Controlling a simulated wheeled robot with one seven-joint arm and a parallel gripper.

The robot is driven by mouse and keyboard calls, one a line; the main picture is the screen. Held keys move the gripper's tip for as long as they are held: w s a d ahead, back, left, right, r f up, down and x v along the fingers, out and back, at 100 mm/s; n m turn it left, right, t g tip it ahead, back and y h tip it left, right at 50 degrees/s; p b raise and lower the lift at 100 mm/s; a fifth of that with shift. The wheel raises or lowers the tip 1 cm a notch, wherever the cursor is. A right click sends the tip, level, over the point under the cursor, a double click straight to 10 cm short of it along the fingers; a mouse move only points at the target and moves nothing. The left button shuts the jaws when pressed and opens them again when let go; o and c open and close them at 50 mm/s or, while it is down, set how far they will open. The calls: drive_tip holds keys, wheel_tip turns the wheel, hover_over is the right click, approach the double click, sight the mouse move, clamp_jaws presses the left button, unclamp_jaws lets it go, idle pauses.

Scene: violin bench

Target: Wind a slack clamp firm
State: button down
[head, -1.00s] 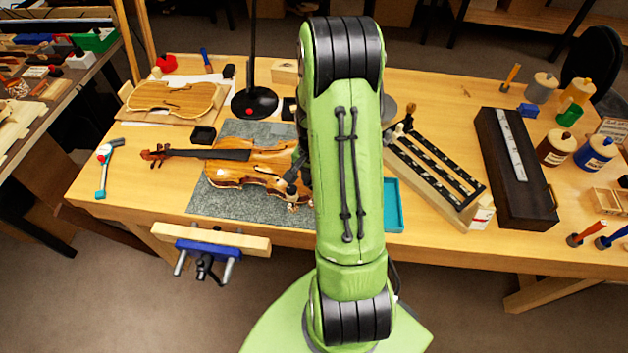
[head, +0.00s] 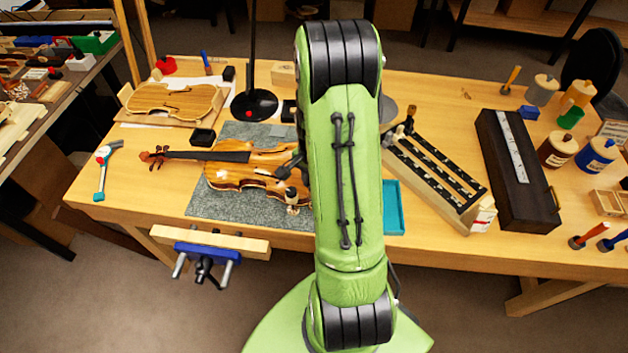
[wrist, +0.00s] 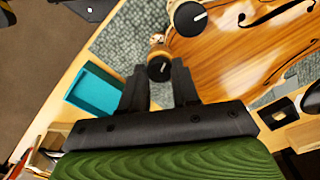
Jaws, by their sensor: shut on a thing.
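A violin (head: 235,176) lies on a grey mat (head: 215,204) with small wooden clamps along its edge. In the wrist view, one clamp's round black knob with a white mark (wrist: 159,69) sits between the tips of my gripper (wrist: 160,80), which is shut on it. A second clamp knob (wrist: 189,19), also black with a white mark, stands a little beyond it over the violin body (wrist: 240,45). In the head view a clamp (head: 292,197) shows at the violin's near edge, and my arm hides most of my gripper. How tight the held clamp is cannot be seen.
A teal tray (head: 393,208) is right of my arm; it also shows in the wrist view (wrist: 95,92). A slotted rack (head: 435,180) and dark case (head: 515,170) stand further right. A lamp base (head: 254,105) is behind the violin. A vise (head: 208,250) juts from the front edge.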

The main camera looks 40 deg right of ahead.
drive_tip(key=c, duration=0.8)
unclamp_jaws()
wheel_tip(320, 180, up, 16)
drive_tip(key=p, duration=0.2)
drive_tip(key=shift+p, duration=0.4)
drive_tip(key=shift+f, duration=0.15)
